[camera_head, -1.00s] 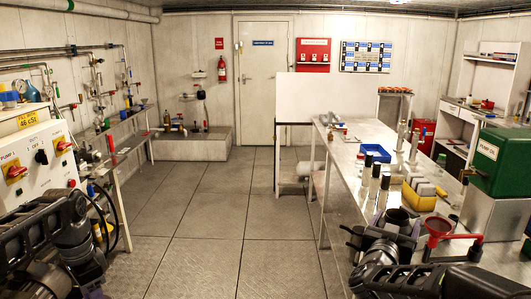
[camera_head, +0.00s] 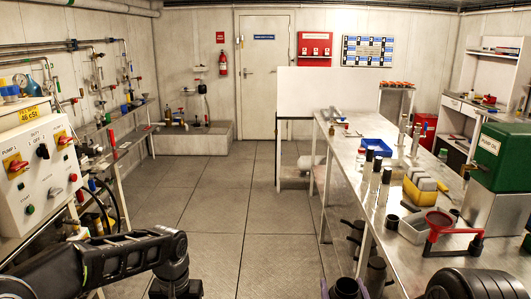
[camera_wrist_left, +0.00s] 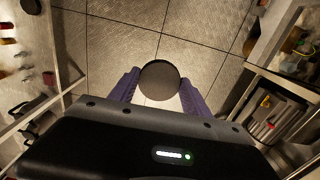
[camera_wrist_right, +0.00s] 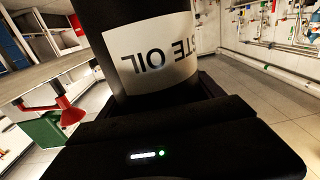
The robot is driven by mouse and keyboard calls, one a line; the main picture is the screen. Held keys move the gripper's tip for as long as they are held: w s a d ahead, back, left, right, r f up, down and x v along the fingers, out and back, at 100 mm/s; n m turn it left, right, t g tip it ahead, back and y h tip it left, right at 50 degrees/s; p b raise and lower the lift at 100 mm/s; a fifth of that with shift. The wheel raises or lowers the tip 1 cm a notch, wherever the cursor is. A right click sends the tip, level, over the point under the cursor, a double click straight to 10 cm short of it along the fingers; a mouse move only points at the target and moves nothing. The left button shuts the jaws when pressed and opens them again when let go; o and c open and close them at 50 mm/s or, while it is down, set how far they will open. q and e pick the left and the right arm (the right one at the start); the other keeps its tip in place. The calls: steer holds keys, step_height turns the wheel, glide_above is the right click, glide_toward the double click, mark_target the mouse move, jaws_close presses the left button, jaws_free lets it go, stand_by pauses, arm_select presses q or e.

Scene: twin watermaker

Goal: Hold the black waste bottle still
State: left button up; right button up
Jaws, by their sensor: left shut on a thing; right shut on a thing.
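The black waste bottle (camera_wrist_right: 105,18) fills the upper middle of the right wrist view. Its white label (camera_wrist_right: 155,55) shows part of "WASTE OIL", upside down in this view. My right gripper (camera_wrist_right: 165,92) is shut on the bottle; its fingers are mostly hidden. In the left wrist view, my left gripper (camera_wrist_left: 160,88) has its purple fingers on both sides of a dark round thing (camera_wrist_left: 159,76) and is shut on it. In the head view my left arm reaches in at lower left and my right arm is at the lower right edge.
A steel bench (camera_head: 345,172) runs along the right with a red funnel (camera_head: 438,218), a yellow container (camera_head: 419,194), a blue tray (camera_head: 377,147) and a green pump oil box (camera_head: 497,157). A pump control panel (camera_head: 38,165) stands at left. The middle floor (camera_head: 215,200) is clear.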

steer(key=shift+r, duration=0.1)
stand_by(0.3)
steer(key=shift+s+a+f+n+y, duration=0.4)
steer(key=shift+s+a+f+y, duration=0.1)
steer(key=shift+a+y, duration=0.1)
steer(key=shift+s+a, duration=0.2)
steer(key=shift+a, duration=0.15)
steer(key=s+a+f+n+g+y, duration=0.2)
steer(key=s+a+f+n+y, duration=0.1)
steer(key=s+a+y, duration=0.1)
steer(key=s+a+f+n+g+y, duration=0.2)
steer(key=s+a+n+y, duration=0.2)
steer(key=a, duration=0.5)
steer(key=shift+s+a+f+y, duration=0.25)
steer(key=shift+s+f+y, duration=0.25)
steer(key=shift+y, duration=0.7)
arm_select(q)
steer(key=shift+d, duration=0.1)
